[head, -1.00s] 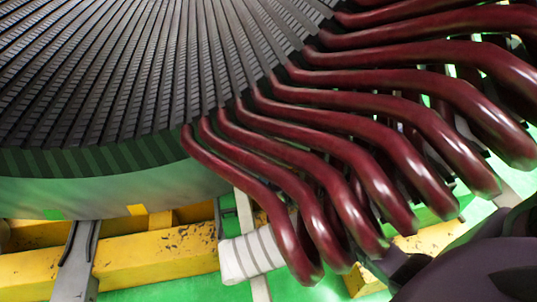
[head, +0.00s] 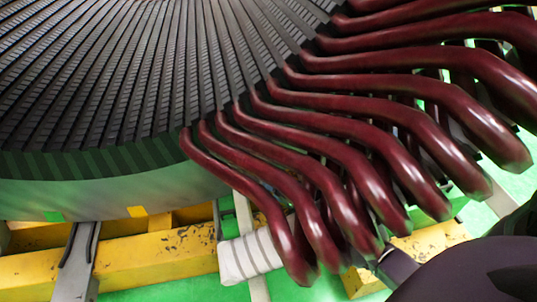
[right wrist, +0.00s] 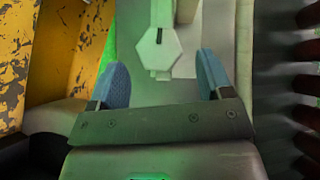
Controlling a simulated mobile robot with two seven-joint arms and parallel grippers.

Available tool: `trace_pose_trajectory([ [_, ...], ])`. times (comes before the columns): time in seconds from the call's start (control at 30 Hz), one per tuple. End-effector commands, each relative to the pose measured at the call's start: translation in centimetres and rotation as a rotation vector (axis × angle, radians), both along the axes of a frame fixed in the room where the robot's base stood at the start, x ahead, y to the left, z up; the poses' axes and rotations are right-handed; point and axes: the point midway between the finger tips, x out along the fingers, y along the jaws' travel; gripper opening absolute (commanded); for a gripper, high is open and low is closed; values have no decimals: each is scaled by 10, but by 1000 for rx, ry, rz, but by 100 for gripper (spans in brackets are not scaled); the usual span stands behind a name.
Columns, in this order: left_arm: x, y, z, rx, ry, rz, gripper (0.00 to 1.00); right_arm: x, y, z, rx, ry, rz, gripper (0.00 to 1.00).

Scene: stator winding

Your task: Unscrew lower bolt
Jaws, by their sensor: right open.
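A pale hexagonal piece, seemingly the lower bolt's head (right wrist: 158,52), shows in the right wrist view with a short dark slot near its top. My right gripper (right wrist: 168,76) is open, with one blue fingertip on each side. The bolt head lies between and slightly beyond the fingertips, with a gap on both sides. Whether the fingers reach its depth is hard to tell. In the head view my dark purple right arm (head: 450,272) comes in at the lower right, and its fingertips are hidden behind the coils. My left gripper is not in view. The bolt is not visible in the head view.
Dark red coil ends (head: 350,155) fan out from the grey stator core (head: 110,80) and crowd close to my right arm. A worn yellow beam (head: 150,256) and a white wrapped roll (head: 250,256) lie below. Red coils (right wrist: 305,85) also line the right wrist view's right edge.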

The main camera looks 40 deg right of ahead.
Motion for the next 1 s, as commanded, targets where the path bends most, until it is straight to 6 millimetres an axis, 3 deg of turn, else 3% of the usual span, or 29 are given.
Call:
trace_pose_trajectory([
  [0.2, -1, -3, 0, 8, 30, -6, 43, -35, -10, 16, -1, -3, -1, 73],
  [0.4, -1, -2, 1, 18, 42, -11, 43, -57, -16, 23, -1, -2, -1, 73],
  [1.0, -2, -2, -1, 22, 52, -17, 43, -65, -16, 21, -7, 11, 5, 73],
])
